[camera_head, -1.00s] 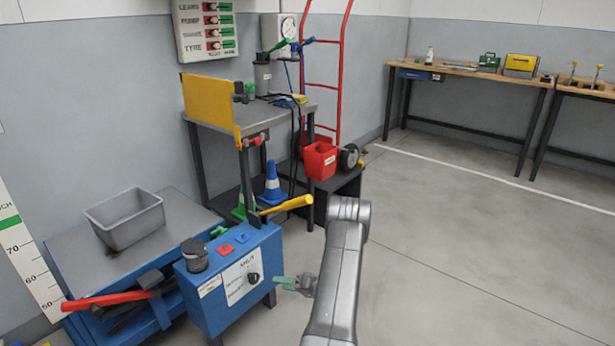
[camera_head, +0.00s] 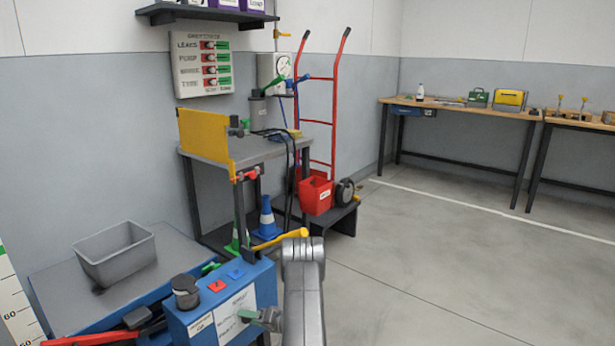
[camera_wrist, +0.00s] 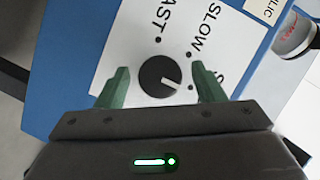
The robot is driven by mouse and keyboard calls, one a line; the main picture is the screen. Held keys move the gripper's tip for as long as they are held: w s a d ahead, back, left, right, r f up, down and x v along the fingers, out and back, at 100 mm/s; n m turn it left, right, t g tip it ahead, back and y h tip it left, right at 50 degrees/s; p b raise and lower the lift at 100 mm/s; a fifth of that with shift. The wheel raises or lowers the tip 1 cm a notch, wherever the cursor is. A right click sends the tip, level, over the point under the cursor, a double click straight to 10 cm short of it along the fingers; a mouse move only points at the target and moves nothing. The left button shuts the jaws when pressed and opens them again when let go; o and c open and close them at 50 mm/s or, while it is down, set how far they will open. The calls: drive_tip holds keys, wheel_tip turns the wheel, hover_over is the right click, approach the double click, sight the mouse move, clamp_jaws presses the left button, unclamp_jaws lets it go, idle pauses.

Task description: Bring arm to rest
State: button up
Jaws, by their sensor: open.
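My gripper (camera_head: 245,314) has green fingers and is in front of the blue control box (camera_head: 264,283) at the lower middle of the head view. In the wrist view my gripper (camera_wrist: 160,84) is open, its fingers spread with the black round dial (camera_wrist: 157,73) showing between them. Whether they touch the dial cannot be told. The dial's white pointer aims at a dot beside a word starting with S, partly hidden by a finger. SLOW and FAST labels also show on the white plate (camera_wrist: 133,40). In the head view my gripper hides the dial.
A yellow-handled lever (camera_head: 280,242) rises behind the box, close to my arm. A black cap (camera_head: 186,291) and red and blue buttons top the box. A grey bin (camera_head: 116,256) stands on the platform at left. Red hand truck (camera_head: 318,150) stands behind. Floor at right is clear.

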drive_tip(key=p+v, duration=0.4)
drive_tip(key=v, duration=0.9)
drive_tip(key=b+x, duration=0.4)
drive_tip(key=x, duration=0.9)
drive_tip(key=s+d+r+n+t+h+p, duration=0.2)
drive_tip(key=s+d+r+n+t+h, duration=0.1)
drive_tip(key=n, duration=0.5)
drive_tip(key=shift+s+d+t+h, duration=0.3)
drive_tip(key=shift+s+d+h, duration=0.4)
drive_tip(key=shift+d, duration=0.45)
drive_tip(key=shift+s, duration=0.2)
